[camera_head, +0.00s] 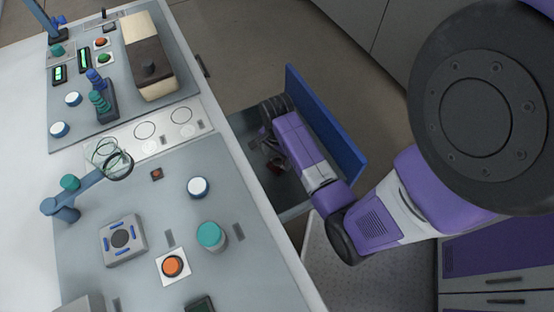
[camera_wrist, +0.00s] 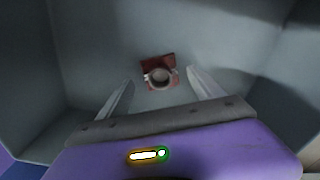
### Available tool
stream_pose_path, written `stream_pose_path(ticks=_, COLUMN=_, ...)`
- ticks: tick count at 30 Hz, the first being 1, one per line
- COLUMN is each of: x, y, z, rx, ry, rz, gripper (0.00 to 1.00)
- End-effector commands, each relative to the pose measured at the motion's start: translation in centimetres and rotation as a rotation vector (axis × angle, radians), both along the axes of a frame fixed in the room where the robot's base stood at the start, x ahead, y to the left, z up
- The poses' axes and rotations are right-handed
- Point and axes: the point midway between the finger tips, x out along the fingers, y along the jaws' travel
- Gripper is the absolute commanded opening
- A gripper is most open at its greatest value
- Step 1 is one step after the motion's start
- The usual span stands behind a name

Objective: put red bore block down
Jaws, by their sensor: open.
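The red bore block (camera_wrist: 170,62) is a small red block with a light round ring or bore at its middle. In the wrist view it lies on the grey floor of an open drawer (camera_wrist: 215,42), ahead of and between my two fingers. My gripper (camera_wrist: 160,92) is open, with its fingers apart and nothing between them that I can see touching. In the head view my arm reaches down into the drawer, which has a blue front (camera_head: 325,125). There the red block (camera_head: 276,165) is small and partly hidden beside my gripper (camera_head: 268,150).
The worktop (camera_head: 90,255) left of the drawer carries buttons, knobs, a teal cylinder (camera_head: 211,235) and a blue hook arm (camera_head: 85,190) with a wire loop. The drawer walls stand close around my gripper. Open floor lies beyond the blue front.

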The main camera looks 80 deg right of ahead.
Motion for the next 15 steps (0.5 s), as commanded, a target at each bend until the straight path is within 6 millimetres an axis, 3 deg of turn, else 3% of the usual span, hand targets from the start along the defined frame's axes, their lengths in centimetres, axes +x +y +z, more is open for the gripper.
stream_pose_path(ticks=6, x=0.1, y=-0.1, z=4.9, rx=-0.004, ry=-0.003, rz=0.001, gripper=0.76)
stream_pose_path(ticks=15, x=0.1, y=-0.1, z=8.7, rx=-0.001, ry=0.000, rz=0.000, gripper=0.76)
